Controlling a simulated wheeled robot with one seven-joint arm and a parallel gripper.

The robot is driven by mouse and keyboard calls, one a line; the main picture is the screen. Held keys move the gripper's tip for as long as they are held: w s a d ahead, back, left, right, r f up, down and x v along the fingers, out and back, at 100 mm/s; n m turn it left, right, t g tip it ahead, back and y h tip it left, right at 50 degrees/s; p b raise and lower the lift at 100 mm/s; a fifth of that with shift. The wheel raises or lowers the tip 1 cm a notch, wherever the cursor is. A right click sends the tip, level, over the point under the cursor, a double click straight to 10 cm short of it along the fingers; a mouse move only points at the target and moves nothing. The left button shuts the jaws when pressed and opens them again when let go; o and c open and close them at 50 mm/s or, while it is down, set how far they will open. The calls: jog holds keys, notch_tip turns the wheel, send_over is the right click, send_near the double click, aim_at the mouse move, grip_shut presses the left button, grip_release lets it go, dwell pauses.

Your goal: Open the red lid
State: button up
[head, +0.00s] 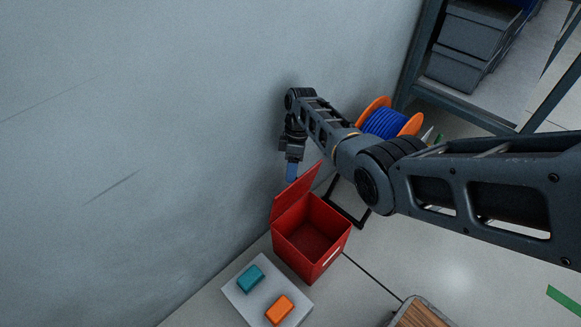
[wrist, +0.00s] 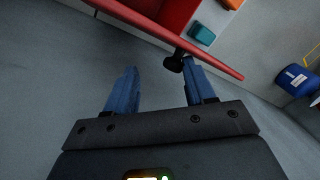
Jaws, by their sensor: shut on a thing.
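The red box (head: 325,262) stands on the floor by the wall, with a white label on its front. Its red lid (head: 294,194) is raised, tilted up on the wall side, and the inside of the box shows. My gripper (head: 291,172) points down at the lid's upper edge. In the wrist view the lid (wrist: 150,28) crosses beyond the blue fingertips of my gripper (wrist: 160,68). A black knob (wrist: 173,63) on the lid is at the right fingertip. My gripper is shut on the lid, with its fingers some way apart; the exact contact is unclear.
A pale tray (head: 240,292) with a teal block (head: 250,279) and an orange block (head: 279,309) lies in front of the box. A blue cable spool (head: 385,122) and a shelf (head: 405,75) stand behind. The grey wall (head: 150,130) is close on the left.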

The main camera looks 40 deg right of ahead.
jog(key=shift+s+a+f, duration=0.15)
jog(key=shift+s+f, duration=0.25)
jog(key=p+v, duration=0.3)
jog(key=v, duration=0.5)
jog(key=shift+w+r, duration=0.35)
